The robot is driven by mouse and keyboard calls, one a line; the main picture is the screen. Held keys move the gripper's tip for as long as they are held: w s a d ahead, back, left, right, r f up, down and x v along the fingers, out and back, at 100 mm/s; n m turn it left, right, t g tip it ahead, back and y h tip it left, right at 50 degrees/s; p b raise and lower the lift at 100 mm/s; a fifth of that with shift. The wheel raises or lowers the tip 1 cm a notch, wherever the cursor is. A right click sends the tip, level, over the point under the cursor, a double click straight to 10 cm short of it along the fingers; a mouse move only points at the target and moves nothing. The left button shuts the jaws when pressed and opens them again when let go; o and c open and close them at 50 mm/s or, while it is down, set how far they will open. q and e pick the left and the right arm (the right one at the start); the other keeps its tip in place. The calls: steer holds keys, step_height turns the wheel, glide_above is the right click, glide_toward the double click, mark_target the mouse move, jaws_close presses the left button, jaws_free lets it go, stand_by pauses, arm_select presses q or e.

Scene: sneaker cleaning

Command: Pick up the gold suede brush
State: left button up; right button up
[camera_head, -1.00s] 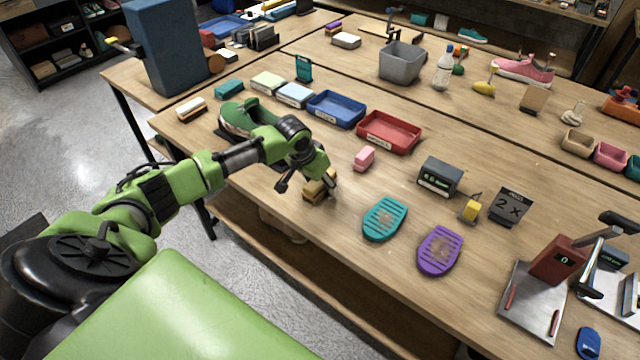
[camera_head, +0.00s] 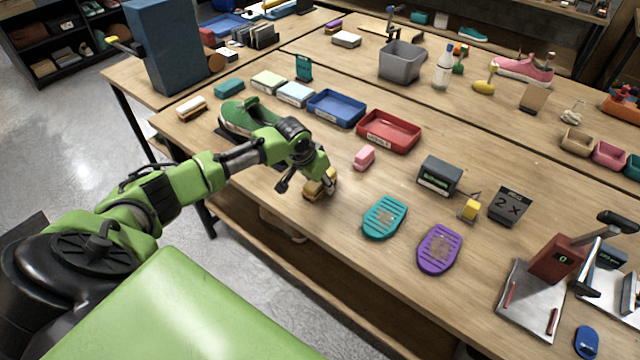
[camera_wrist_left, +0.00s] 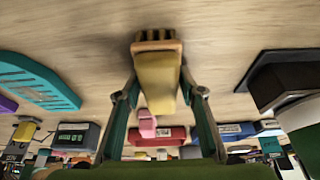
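The gold suede brush (camera_head: 314,190) lies near the front edge of the table, beneath my left gripper (camera_head: 322,188). In the left wrist view the brush (camera_wrist_left: 157,80) has a gold body and a brown, ridged far end, and sits between the two fingers. The fingertips of the left gripper (camera_wrist_left: 159,72) meet its two sides, and it appears to rest on the tabletop. In the head view the gripper hides part of the brush. My right gripper is not in view.
A teal brush-like pad (camera_head: 385,217) and a purple one (camera_head: 439,249) lie to the right. A pink block (camera_head: 364,157), red tray (camera_head: 416,134) and blue tray (camera_head: 336,122) lie behind. Bare wood surrounds the brush.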

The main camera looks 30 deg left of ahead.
arm_select(q)
steer(key=c, duration=0.5)
steer(key=shift+r+b, duration=0.35)
steer(key=shift+b, duration=0.05)
step_height(320, 180, up, 3)
steer(key=shift+a+r+b, duration=0.1)
steer(key=shift+a+b, duration=0.05)
steer(key=shift+b, duration=0.6)
steer(key=s+a+r+b, duration=0.3)
steer(key=a+r, duration=0.6)
steer(key=a, duration=0.4)
steer(key=shift+s+r+b, duration=0.35)
steer(key=shift+s, duration=0.1)
steer(key=shift+a, duration=0.1)
